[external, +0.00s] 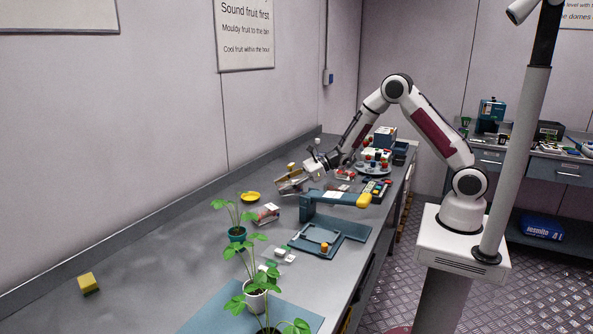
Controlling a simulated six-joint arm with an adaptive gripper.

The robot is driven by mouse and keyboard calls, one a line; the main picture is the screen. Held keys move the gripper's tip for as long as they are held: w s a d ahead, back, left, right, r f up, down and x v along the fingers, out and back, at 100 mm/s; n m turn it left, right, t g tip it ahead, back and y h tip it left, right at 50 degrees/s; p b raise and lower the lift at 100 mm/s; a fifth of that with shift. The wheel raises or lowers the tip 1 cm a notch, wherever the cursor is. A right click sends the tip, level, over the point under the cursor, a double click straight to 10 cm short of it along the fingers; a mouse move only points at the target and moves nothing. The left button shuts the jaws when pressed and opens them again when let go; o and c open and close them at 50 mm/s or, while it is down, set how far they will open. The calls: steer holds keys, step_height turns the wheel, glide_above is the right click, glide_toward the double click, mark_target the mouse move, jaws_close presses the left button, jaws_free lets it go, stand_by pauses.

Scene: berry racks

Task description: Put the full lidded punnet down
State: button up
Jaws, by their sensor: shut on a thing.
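My gripper (297,181) is at the end of the arm, reaching left over the far half of the bench. It is shut on a small, pale box-like thing (288,186), which looks like the lidded punnet. Its contents and lid are too small to make out, and the fingers partly cover it. I cannot tell whether it touches the bench. Another punnet (265,213) with red in it sits on the bench nearer the camera, beside the potted plants. A further red-filled container (345,174) lies to the right of my gripper.
A yellow dish (250,197), a teal tray (318,241), potted plants (257,285) and a yellow sponge (89,283) are nearer. The bench's left side is mostly clear.

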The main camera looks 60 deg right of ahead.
steer(key=shift+f, duration=1.25)
steer(key=shift+f, duration=0.1)
steer(key=o, duration=1.2)
steer(key=shift+c, duration=0.2)
steer(key=shift+s+d+r, duration=0.35)
steer(key=shift+d, duration=0.05)
steer(key=shift+v, duration=3.2)
